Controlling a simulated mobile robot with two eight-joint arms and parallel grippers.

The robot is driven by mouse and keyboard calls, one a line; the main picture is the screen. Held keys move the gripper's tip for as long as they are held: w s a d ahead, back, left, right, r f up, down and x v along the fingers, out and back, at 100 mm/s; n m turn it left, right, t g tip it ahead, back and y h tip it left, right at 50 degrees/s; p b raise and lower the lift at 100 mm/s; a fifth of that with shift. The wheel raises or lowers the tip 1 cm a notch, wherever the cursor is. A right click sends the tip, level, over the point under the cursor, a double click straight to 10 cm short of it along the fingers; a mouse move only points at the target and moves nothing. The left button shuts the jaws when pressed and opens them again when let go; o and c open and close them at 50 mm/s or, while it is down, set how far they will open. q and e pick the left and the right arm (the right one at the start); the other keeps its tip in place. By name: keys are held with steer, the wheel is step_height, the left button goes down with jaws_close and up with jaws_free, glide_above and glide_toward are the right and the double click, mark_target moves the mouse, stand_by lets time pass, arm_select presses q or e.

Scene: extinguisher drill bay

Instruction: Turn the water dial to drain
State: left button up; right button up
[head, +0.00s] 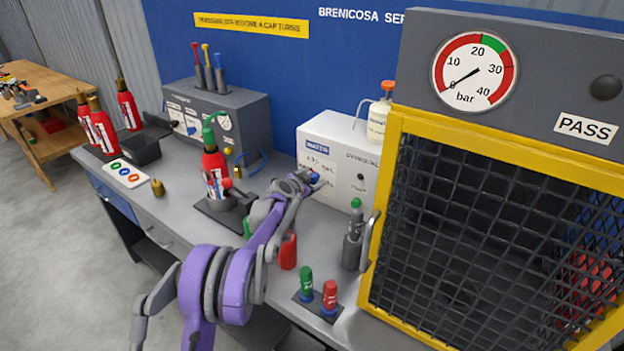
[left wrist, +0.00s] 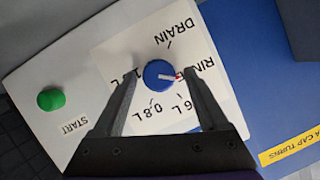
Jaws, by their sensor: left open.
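The blue water dial (left wrist: 158,74) sits on a white panel (left wrist: 110,50) and shows upside down in the left wrist view. Its white and red pointer mark points right, towards a label starting "RIN" that a finger partly covers. The DRAIN label is above the dial in that picture; volume labels are around its other sides. My left gripper (left wrist: 162,78) is open, one finger on each side of the dial; I cannot tell whether they touch it. In the head view the left gripper (head: 306,181) is at the front of the white water box (head: 340,133), largely hiding the dial.
A green START button (left wrist: 51,99) is on the same panel. A yellow-framed mesh cage (head: 385,200) stands right of the box. A red extinguisher (head: 214,168) stands in a holder left of my arm. Green (head: 306,280) and red (head: 329,294) small cylinders stand at the bench front.

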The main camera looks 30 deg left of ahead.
arm_select(q)
steer(key=shift+w, duration=0.15)
steer(key=shift+c, duration=0.3)
jaws_close()
arm_select(e)
steer(key=shift+r, duration=0.2)
arm_select(q)
steer(key=shift+a+r+n+h+p, duration=0.1)
steer(key=shift+a+n+h+p, duration=0.05)
steer(key=shift+n+h+p, duration=0.6)
steer(key=n+h+p, duration=0.1)
steer(key=n, duration=0.1)
steer(key=shift+a+n+h, duration=0.15)
steer(key=shift+n+h, duration=0.2)
steer(key=n+h, duration=0.1)
steer(key=n, duration=0.1)
steer(key=shift+a+n+h+p, duration=0.15)
steer(key=shift+n+h+p, duration=0.15)
steer(key=n+h, duration=0.2)
steer(key=n, duration=0.1)
steer(key=shift+a+f, duration=0.1)
steer(key=shift+f, duration=0.2)
arm_select(e)
steer(key=r, duration=0.1)
steer(key=w+r, duration=0.1)
steer(key=r, duration=0.2)
steer(key=shift+w, duration=0.35)
arm_select(q)
steer(key=shift+n, duration=0.3)
